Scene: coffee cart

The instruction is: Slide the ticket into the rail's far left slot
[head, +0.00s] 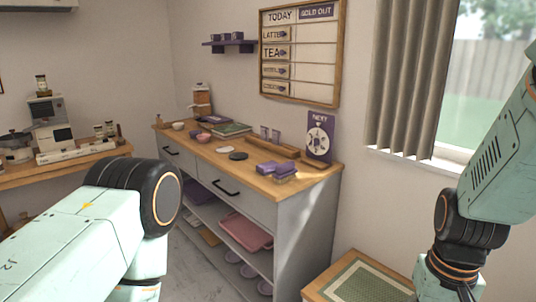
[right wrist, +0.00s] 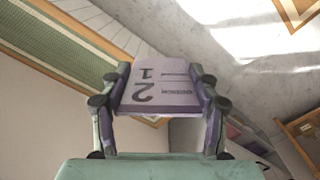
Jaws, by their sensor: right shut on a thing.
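My right gripper (right wrist: 160,88) is shut on a lilac ticket (right wrist: 158,75), seen in the right wrist view. The ticket has a large "12" and small print, which appear upside down there. It sits between the two fingers, with its far edge free. In the head view my right arm runs down the right side, and its gripper is out of frame. A long wooden piece that looks like the rail (head: 277,147) lies along the back of the cart top, with small purple things by its left end. Its slots are too small to tell apart. My left gripper is out of view.
The cart top (head: 215,158) holds a dark disc (head: 238,156), purple boxes (head: 268,168), books (head: 231,130) and a "NEXT" sign (head: 320,137). A low table with a green mat (head: 365,284) stands at front right. A menu board (head: 301,52) hangs above the cart.

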